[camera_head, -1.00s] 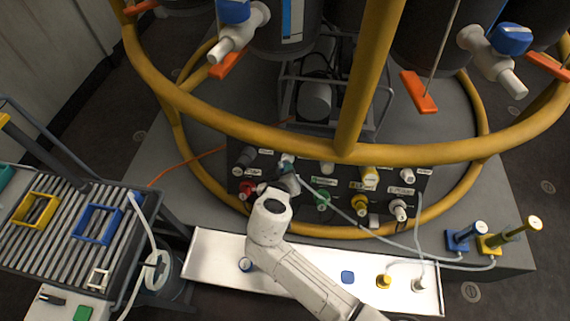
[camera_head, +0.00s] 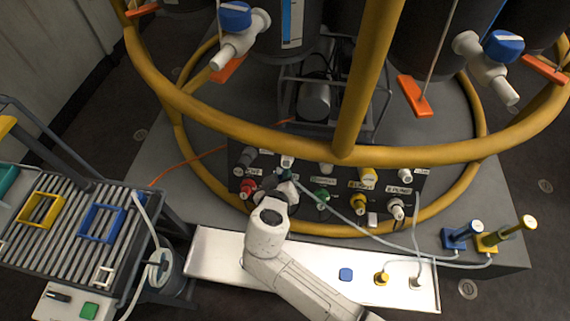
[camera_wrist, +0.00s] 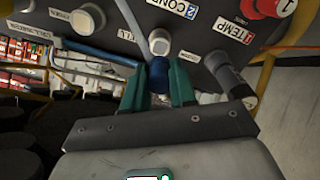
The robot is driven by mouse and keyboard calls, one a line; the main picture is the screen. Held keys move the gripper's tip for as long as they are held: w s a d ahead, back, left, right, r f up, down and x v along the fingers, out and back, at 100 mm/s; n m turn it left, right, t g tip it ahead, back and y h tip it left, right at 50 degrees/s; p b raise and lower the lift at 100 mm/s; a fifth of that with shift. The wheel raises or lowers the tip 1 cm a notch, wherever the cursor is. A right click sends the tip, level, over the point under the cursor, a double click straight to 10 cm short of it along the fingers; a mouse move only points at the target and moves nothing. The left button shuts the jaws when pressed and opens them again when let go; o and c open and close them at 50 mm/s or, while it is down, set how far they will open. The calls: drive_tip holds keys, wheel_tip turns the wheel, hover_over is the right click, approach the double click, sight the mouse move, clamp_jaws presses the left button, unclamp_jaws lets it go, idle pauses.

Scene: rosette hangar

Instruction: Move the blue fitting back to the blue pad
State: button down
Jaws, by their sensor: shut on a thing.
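The blue fitting (camera_wrist: 158,79) is between the green fingers of my gripper (camera_wrist: 159,84) in the wrist view, with the jaws shut on it. In the head view my gripper (camera_head: 285,176) is in front of the upper-left part of the black panel, and the fitting is too small to make out. A pale hose runs from my gripper to the right.
A yellow fitting (camera_head: 382,279) and a white fitting (camera_head: 416,283) stand on the tray, right of the pad. The black panel (camera_head: 330,215) carries several ports. A yellow ring rail (camera_head: 440,152) passes above. Blue (camera_head: 460,236) and yellow (camera_head: 503,240) valves stand at right.

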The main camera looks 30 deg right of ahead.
drive_tip(key=shift+s, duration=0.1)
idle(0.3)
drive_tip(key=s+d+f+m+g+y, duration=0.1)
drive_tip(key=s+d+f+m+g, duration=0.4)
drive_tip(key=s+d+f, duration=0.5)
drive_tip(key=s+a+f+m+g+y, duration=0.1)
drive_tip(key=s+f+m+g+y, duration=0.15)
drive_tip(key=s, duration=0.55)
drive_tip(key=s+f+m+g+y, duration=0.1)
drive_tip(key=s+f+g+y, duration=0.15)
drive_tip(key=s, duration=0.55)
drive_tip(key=shift+t+y, duration=0.3)
drive_tip(key=shift+y, duration=0.1)
drive_tip(key=shift+s+a+f, duration=0.1)
drive_tip(key=shift+f, duration=1.55)
drive_tip(key=shift+s+f, duration=0.1)
drive_tip(key=shift+f, duration=1.55)
drive_tip(key=shift+p, duration=0.85)
drive_tip(key=shift+f, duration=0.25)
drive_tip(key=c, duration=0.8)
unclamp_jaws()
